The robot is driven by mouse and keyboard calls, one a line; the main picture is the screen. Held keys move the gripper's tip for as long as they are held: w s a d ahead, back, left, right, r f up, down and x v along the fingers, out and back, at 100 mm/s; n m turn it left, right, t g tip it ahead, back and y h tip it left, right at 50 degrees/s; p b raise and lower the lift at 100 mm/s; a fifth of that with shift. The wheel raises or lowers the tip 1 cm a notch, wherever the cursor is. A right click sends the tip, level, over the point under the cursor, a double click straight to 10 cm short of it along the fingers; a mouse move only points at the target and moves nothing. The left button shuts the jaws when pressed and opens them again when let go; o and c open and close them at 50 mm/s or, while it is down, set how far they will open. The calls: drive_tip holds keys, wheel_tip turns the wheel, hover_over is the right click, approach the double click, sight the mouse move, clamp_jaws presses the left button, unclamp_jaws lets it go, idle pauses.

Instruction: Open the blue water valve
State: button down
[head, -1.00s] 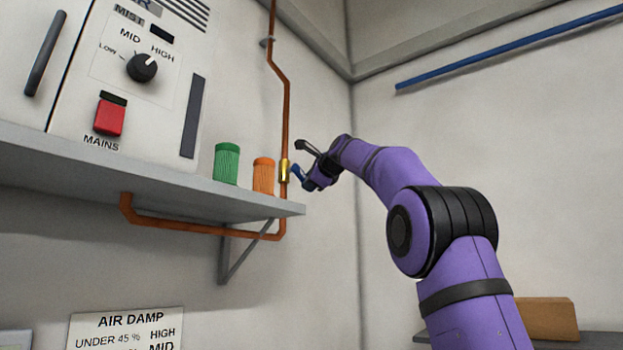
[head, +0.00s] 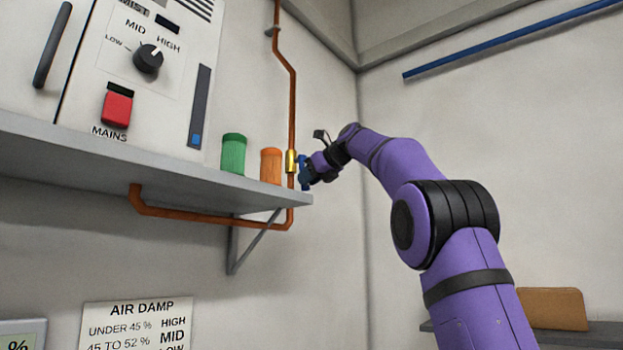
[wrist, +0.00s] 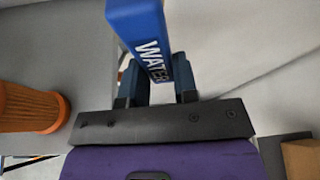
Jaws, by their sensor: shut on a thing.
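The blue valve lever (head: 303,180), printed WATER, sits at the brass valve body (head: 291,161) on the copper pipe. In the head view the lever looks roughly upright, close beside the pipe. In the wrist view the blue lever (wrist: 140,25) passes between the two fingers. My gripper (wrist: 158,85) is shut on the lever; it also shows in the head view (head: 309,171), where it partly hides the lever.
A grey shelf (head: 150,170) carries the white machine (head: 85,75), a green canister (head: 233,155) and an orange canister (head: 271,166) just left of the valve. A blue light (head: 197,140) shows in the machine's dark strip. Right of my gripper is bare wall.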

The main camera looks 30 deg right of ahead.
drive_tip(key=shift+s+a+f+m+y, duration=0.15)
drive_tip(key=shift+a+m+y, duration=0.25)
drive_tip(key=shift+m, duration=0.2)
drive_tip(key=shift+a, duration=0.1)
drive_tip(key=c, duration=0.9)
unclamp_jaws()
drive_tip(key=v, duration=1.1)
